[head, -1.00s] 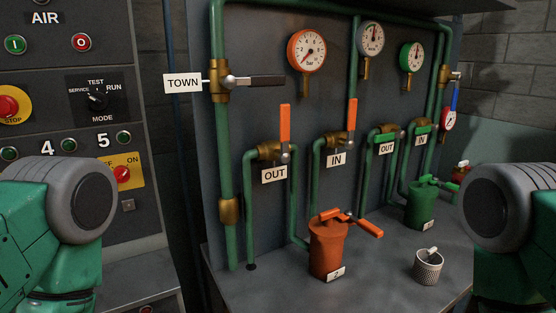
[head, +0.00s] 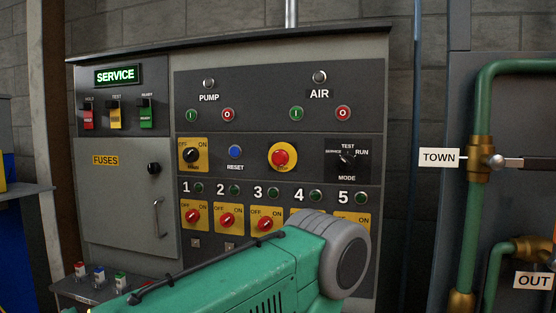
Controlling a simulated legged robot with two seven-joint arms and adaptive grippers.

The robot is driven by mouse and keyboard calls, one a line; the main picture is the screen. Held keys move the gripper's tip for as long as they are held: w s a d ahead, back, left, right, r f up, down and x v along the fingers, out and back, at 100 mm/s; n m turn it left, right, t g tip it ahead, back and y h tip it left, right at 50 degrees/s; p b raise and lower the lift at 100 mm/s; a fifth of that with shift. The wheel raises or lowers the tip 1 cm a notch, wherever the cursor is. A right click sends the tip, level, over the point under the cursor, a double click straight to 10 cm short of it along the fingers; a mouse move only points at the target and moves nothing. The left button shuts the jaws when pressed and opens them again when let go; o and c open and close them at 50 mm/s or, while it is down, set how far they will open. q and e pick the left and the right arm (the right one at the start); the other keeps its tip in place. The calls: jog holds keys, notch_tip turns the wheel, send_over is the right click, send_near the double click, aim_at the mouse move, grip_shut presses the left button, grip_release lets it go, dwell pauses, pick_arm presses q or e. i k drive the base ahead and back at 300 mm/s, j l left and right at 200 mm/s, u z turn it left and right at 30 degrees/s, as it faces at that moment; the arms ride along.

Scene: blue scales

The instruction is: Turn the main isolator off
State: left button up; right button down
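The likely main isolator (head: 191,155) is a black rotary knob on a yellow plate marked OFF and ON. It sits at the left of the panel's middle row, above number 1, and its small lower label is too blurred to read surely. Its exact pointer direction is hard to tell. A green link of my arm with a grey round joint crosses the lower middle of the head view, below the isolator and apart from it in the picture. Neither gripper shows.
Right of the isolator are a blue RESET button (head: 235,152), a red emergency stop (head: 281,157) and a MODE switch (head: 347,157). Below are numbered red rotary switches, partly hidden by my arm. A FUSES door (head: 120,195) is left; green pipework (head: 470,220) is right.

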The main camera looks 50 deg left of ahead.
aim_at(190, 155)
jog(key=k, duration=0.65)
jog(key=i+j+u, duration=0.1)
jog(key=u, duration=1.65)
jog(key=i+l+u, duration=0.3)
jog(key=i+l, duration=0.4)
